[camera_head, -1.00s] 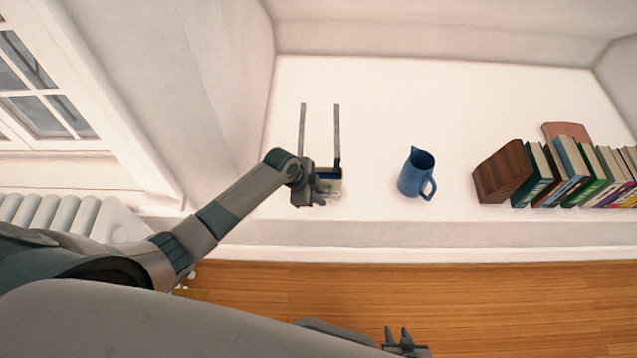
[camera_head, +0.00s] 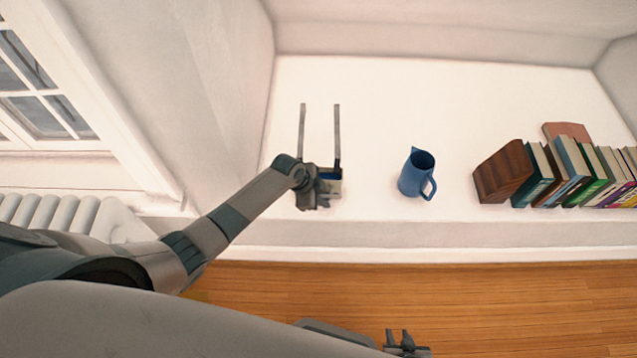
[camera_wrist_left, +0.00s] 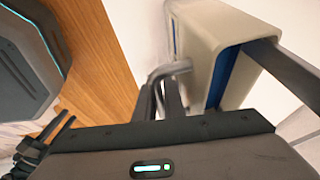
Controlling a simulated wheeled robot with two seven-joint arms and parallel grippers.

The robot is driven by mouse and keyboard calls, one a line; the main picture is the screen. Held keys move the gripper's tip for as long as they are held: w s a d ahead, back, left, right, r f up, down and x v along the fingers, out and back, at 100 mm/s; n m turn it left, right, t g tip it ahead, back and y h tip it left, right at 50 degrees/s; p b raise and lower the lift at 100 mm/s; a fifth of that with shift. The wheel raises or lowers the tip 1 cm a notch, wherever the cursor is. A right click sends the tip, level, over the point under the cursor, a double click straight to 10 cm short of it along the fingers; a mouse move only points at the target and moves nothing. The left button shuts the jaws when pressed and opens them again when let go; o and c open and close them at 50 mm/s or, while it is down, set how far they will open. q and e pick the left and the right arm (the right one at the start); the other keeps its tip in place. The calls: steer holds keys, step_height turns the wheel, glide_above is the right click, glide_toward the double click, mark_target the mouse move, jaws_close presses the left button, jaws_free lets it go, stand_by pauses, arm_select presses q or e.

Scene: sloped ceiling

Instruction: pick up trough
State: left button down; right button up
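The trough (camera_head: 331,186) appears to be the small cream-coloured box with a blue inside on the white shelf. Two long grey bars reach back from it. In the left wrist view, the trough (camera_wrist_left: 207,35) fills the upper right, with a grey bent rod at its side. My left gripper (camera_head: 322,197) is at the trough's front left and hides part of it. Its fingers (camera_wrist_left: 162,100) are close to the bent rod; I cannot tell whether they grip it. My right gripper (camera_head: 398,338) is low over the floor, its fingers apart and empty.
A blue jug (camera_head: 415,175) stands to the right of the trough. Further right are a brown wooden block (camera_head: 502,172) and a row of books (camera_head: 575,175). A wall rises left of the shelf (camera_head: 400,90). The shelf behind the jug is clear.

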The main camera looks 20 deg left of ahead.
arm_select(q)
steer(key=shift+r, duration=0.15)
steer(key=shift+w+r, duration=0.1)
steer(key=shift+r, duration=0.35)
step_height(320, 180, up, 3)
steer(key=shift+d+r, duration=0.1)
steer(key=shift+r, duration=0.05)
steer(key=s+d+r, duration=0.3)
steer(key=d+r, duration=0.3)
steer(key=d, duration=0.5)
steer(key=shift+s+r+b, duration=0.25)
steer(key=shift+r+b, duration=0.05)
steer(key=shift+r, duration=0.05)
steer(key=shift+d, duration=0.1)
